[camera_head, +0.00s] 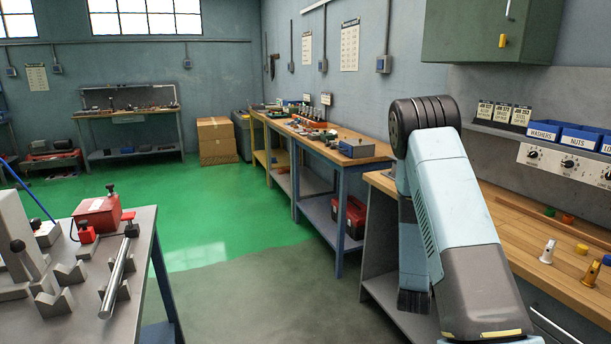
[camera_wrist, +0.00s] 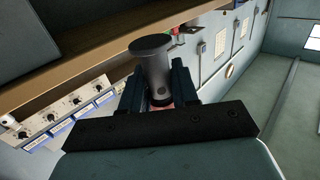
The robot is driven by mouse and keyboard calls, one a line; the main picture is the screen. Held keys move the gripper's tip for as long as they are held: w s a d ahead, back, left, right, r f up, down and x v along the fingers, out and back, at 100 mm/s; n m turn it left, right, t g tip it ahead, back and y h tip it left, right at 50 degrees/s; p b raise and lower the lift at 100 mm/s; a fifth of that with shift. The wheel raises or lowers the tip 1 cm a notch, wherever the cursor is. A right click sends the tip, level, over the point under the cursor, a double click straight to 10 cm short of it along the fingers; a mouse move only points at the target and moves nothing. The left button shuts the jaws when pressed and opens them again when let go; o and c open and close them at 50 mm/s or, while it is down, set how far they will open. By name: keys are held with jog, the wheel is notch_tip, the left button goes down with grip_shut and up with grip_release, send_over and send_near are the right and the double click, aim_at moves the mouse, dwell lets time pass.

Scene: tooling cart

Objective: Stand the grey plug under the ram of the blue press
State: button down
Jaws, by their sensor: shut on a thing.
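The grey plug (camera_wrist: 151,60) is a dark grey cylinder with a wider, flat round end. It shows in the wrist view, between the two dark fingers of my gripper (camera_wrist: 160,88). My gripper is shut on it, and its lower part is partly hidden between the fingers. In the head view my arm stands in front of the right-hand workbench, and I cannot make out the plug there. I cannot make out a blue press or its ram in either view.
The right wooden worktop (camera_head: 520,222) carries small white and yellow pieces (camera_head: 547,252), with blue bins (camera_head: 580,138) behind. A grey table (camera_head: 140,262) at left holds a red device (camera_head: 97,214) and a steel rod (camera_head: 117,275). Green floor (camera_head: 225,215) between is clear.

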jog(key=w+a+f+n+y, duration=0.1)
jog(key=a+f+n+y, duration=0.1)
jog(key=a, duration=0.5)
jog(key=a+f+n+t+y, duration=0.1)
jog(key=a+f+n+y, duration=0.1)
jog(key=a+y, duration=0.3)
jog(key=shift+w+a+f+n+t, duration=0.3)
jog(key=shift+w+a+f+n, duration=0.15)
jog(key=shift+a, duration=0.45)
jog(key=shift+s+d, duration=0.1)
jog(key=s+d+r+m+g+h, duration=0.3)
jog(key=s+d+r+m+h, duration=0.1)
jog(key=d, duration=0.6)
jog(key=s+d+r+m+g+h, duration=0.3)
jog(key=d+h, duration=0.3)
jog(key=d, duration=0.4)
jog(key=s+d+r+m+g+h, duration=0.3)
jog(key=s+d+r+m+h, duration=0.2)
jog(key=d, duration=0.5)
jog(key=shift+r, duration=0.15)
jog(key=x, duration=1.8)
jog(key=shift+d+r, duration=0.1)
jog(key=shift+r, duration=0.15)
